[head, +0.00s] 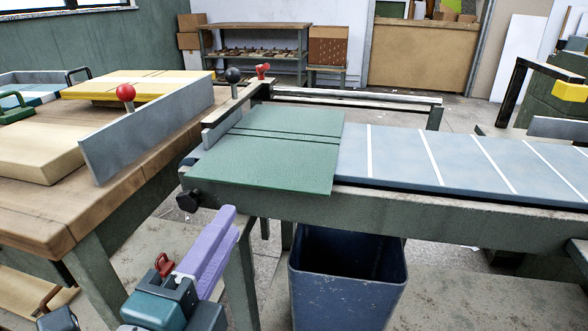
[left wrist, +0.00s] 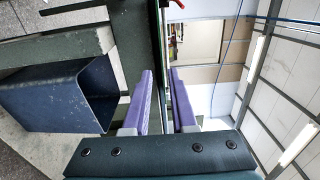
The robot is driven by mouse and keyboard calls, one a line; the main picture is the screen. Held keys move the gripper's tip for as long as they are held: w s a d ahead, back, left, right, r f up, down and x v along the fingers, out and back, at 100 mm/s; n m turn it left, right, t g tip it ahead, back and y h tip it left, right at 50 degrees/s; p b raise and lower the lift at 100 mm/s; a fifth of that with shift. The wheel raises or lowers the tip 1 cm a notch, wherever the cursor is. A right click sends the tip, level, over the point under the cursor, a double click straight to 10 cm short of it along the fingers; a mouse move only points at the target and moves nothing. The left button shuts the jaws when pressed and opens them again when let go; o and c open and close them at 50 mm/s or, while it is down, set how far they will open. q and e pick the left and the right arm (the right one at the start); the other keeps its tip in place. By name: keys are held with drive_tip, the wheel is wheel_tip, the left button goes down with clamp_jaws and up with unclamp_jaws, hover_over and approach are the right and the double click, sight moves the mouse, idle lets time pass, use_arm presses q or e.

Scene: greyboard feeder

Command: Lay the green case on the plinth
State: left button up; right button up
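The green case (head: 265,155) is a flat, wide green slab with two dark lines across it. It lies on the near left end of the grey-blue feeder belt (head: 450,165), its front edge at the feeder's edge. A pale wooden block (head: 35,152) on the workbench at the left may be the plinth; I cannot tell for sure. My left gripper (head: 228,212) has purple fingers and is below and in front of the case, apart from it. In the left wrist view its fingers (left wrist: 161,72) stand apart with nothing between them. My right gripper is not in view.
A grey upright plate (head: 145,130) and a red-knobbed lever (head: 126,93) stand on the workbench (head: 75,205), beside a yellow slab (head: 130,85). A dark blue bin (head: 347,285) stands under the feeder. A black knob (head: 188,201) sticks out at the feeder's left corner.

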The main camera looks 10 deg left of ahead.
sight(252, 184)
use_arm(q)
drive_tip(key=shift+w+d+b, duration=0.2)
drive_tip(key=shift+w+b, duration=1.7)
drive_tip(key=shift+w, duration=2.9)
drive_tip(key=shift+c, duration=0.2)
clamp_jaws()
drive_tip(key=shift+f, duration=0.1)
